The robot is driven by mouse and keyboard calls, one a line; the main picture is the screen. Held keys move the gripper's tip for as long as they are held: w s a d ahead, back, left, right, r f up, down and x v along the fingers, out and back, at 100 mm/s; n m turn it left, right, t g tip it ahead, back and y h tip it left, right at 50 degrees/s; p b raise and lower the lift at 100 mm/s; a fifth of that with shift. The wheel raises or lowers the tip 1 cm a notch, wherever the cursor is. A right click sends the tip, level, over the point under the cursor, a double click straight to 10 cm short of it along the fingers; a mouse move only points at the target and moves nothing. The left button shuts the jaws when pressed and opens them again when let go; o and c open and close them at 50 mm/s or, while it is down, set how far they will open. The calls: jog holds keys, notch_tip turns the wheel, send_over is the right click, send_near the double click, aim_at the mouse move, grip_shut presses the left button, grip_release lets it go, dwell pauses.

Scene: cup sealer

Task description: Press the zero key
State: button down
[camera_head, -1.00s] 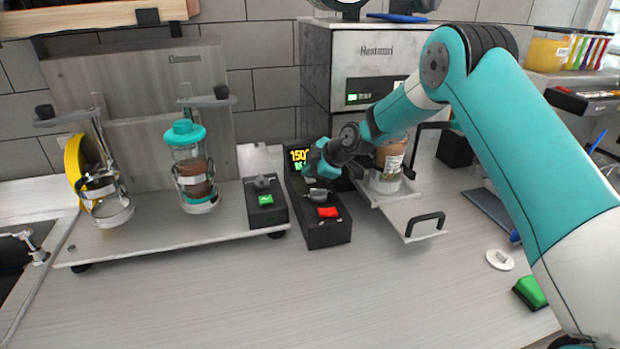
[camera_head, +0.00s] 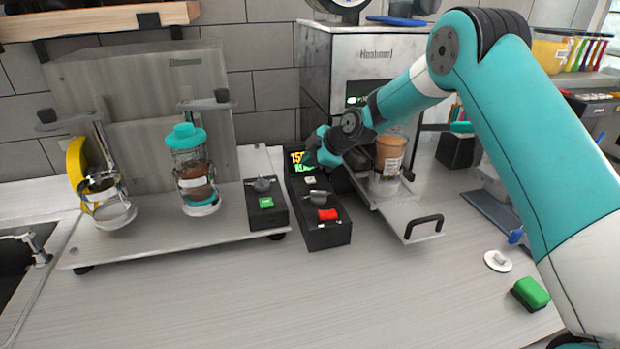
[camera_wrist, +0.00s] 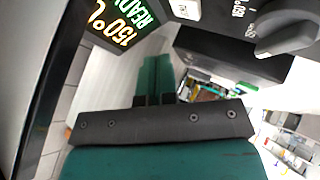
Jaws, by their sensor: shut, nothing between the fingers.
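The black control box (camera_head: 328,235) stands on the counter at the middle. It has a lit display (camera_head: 302,158) reading about 150 °C and READY, a small whitish key (camera_head: 310,180), a grey knob and a red switch. I take the whitish key for the zero key; its marking cannot be read. My gripper (camera_head: 314,152) is shut and empty, above the box near the display, apart from the key in the picture. In the wrist view my shut fingers (camera_wrist: 155,78) show beside the display, and part of a white key (camera_wrist: 186,8) shows at the top edge.
Right of the box, a sliding tray (camera_head: 412,214) with a handle holds a filled cup (camera_head: 390,155) in the sealer (camera_head: 350,60). Left are a smaller box with a green switch (camera_head: 266,203) and a teal-lidded shaker (camera_head: 190,165). The front counter is clear.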

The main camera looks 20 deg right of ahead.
jog(key=shift+r+p, duration=0.3)
jog(key=shift+r, duration=1)
jog(key=shift+s+a+r, duration=0.1)
jog(key=shift+s, duration=0.05)
jog(key=s+a+r+m+g+b, duration=0.1)
jog(key=s+a+r+m, duration=0.15)
jog(key=s, duration=0.45)
jog(key=s+a+r+m+g, duration=0.1)
jog(key=s+r, duration=0.2)
jog(key=s, duration=0.3)
jog(key=s+a+r+m+g+b, duration=0.1)
jog(key=s+a+r, duration=0.15)
jog(key=s, duration=0.45)
jog(key=s+d+m+g+h+b, duration=0.1)
jog(key=s+m, duration=0.5)
jog(key=s, duration=1.9)
jog(key=g+h, duration=0.1)
jog(key=g, duration=0.1)
jog(key=shift+s+d+r+g, duration=0.15)
jog(key=shift+d+r+g, duration=0.1)
jog(key=shift+d+g, duration=0.15)
